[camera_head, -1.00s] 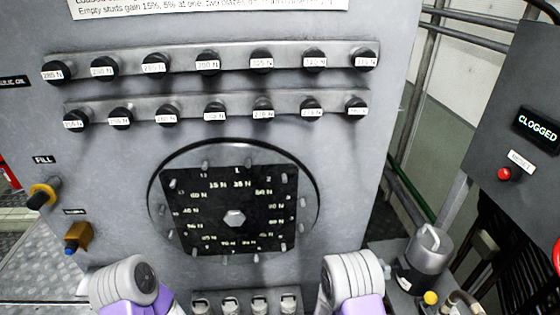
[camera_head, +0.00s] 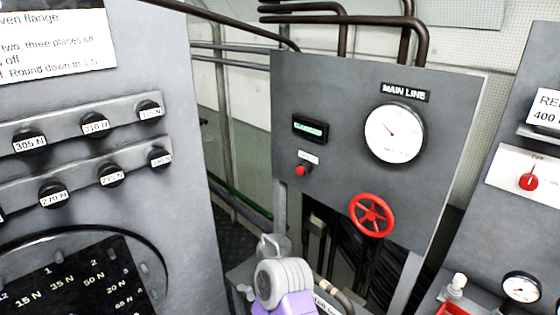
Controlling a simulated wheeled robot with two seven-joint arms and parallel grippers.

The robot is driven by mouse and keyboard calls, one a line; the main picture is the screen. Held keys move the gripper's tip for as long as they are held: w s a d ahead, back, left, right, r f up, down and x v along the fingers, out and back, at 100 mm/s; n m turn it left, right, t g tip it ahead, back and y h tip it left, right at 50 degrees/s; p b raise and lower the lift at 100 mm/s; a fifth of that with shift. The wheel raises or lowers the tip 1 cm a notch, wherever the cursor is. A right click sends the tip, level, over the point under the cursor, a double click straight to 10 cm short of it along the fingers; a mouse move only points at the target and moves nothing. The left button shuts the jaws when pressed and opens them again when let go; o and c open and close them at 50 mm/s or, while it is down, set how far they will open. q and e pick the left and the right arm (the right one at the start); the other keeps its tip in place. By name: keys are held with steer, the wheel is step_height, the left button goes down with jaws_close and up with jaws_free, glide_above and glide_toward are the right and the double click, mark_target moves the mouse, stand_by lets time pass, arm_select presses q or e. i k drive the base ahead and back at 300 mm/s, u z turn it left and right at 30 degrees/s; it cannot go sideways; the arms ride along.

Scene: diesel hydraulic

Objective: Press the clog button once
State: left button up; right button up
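A small red button (camera_head: 301,170) sits on the grey main line panel (camera_head: 345,85), under a small white label (camera_head: 308,158) too small to read now. Above it is a dark display (camera_head: 310,129) with a green lit strip; its text is blurred now. One of my arms, white and purple, shows at the bottom middle, below the button and apart from it. No gripper fingers are visible.
The panel also carries a round gauge (camera_head: 394,132) and a red handwheel (camera_head: 372,215). A grey cabinet with labelled knobs (camera_head: 95,124) stands at left. Another panel at right has a red knob (camera_head: 529,181). Dark pipes (camera_head: 345,20) run above.

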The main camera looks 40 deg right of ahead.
mark_target(300, 170)
steer(key=z, duration=1.55)
